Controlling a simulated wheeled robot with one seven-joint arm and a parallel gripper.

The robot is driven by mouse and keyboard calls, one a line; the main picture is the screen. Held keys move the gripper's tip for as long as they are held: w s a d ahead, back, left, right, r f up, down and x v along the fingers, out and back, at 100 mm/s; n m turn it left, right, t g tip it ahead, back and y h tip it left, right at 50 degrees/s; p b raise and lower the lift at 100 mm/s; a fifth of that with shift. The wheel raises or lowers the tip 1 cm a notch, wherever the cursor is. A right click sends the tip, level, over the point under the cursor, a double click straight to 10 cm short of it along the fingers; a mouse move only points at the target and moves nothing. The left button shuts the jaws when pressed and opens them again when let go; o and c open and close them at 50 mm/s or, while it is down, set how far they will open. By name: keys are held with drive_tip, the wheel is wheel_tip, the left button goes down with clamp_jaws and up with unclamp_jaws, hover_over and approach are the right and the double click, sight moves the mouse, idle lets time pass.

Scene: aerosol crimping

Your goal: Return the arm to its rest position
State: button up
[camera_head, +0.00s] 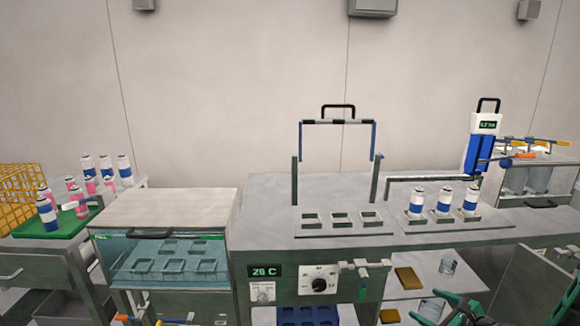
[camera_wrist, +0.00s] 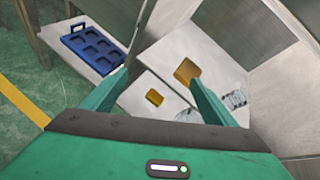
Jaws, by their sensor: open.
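My gripper (camera_wrist: 163,88) is open and empty in the wrist view, its two green fingers spread apart. In the head view part of my green and dark gripper (camera_head: 447,311) shows at the lower right, in front of the open lower shelves. In the wrist view the fingers point toward a shelf with a yellow-brown block (camera_wrist: 187,72), a smaller yellow-brown block (camera_wrist: 154,97) and clear glass items (camera_wrist: 236,99). No finger visibly touches them.
The bench (camera_head: 270,205) spans the middle, with several blue-and-white cans (camera_head: 443,202) in a rack at right. An open cabinet door (camera_head: 530,280) stands at lower right. A blue tray (camera_head: 308,316) sits low in the middle. A green tray (camera_head: 55,228) with cans is at left.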

drive_tip(key=s+a+r+n+g, duration=0.5)
drive_tip(key=s+r+n+g, duration=0.25)
drive_tip(key=r+n, duration=0.4)
drive_tip(key=s+r+n+g+h, duration=0.1)
drive_tip(key=s+r+n, duration=0.2)
drive_tip(key=s, duration=0.6)
drive_tip(key=s+r+n+g+h, duration=0.1)
drive_tip(key=s+r+n+g, duration=0.1)
drive_tip(key=s+r, duration=0.6)
drive_tip(key=s+d+r+n+g+h, duration=0.1)
drive_tip(key=s+r+n, duration=0.4)
drive_tip(key=s, duration=0.7)
drive_tip(key=shift+r+g+h, duration=0.3)
drive_tip(key=shift+r+g, duration=0.05)
drive_tip(key=shift+r, duration=0.4)
